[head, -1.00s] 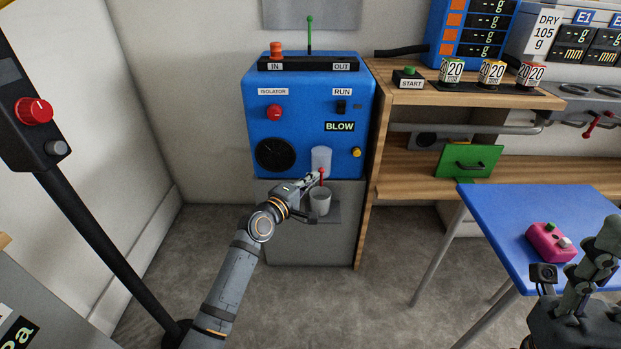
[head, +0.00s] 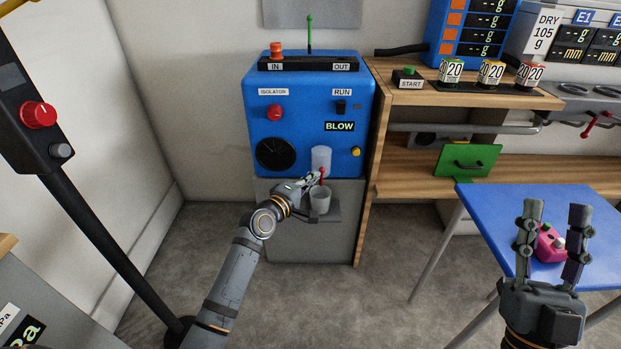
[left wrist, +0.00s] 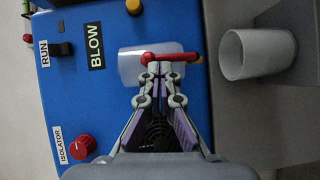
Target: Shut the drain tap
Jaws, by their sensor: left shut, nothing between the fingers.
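The drain tap (head: 322,178) is a small red lever below the clear bowl (head: 321,158) on the front of the blue machine (head: 308,100). In the head view it hangs roughly upright; in the left wrist view the red tap (left wrist: 172,57) lies across the picture, just beyond my fingertips. My left gripper (head: 314,177) is shut and empty at the tap; its tips (left wrist: 157,67) look close against the lever, but I cannot tell whether they touch. My right gripper (head: 555,207) is open and empty, fingers up, before the blue table.
A white cup (head: 320,199) stands on a grey shelf just below the tap, close to my left gripper. The wooden bench (head: 368,190) is right of the machine. A control post (head: 85,220) stands left.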

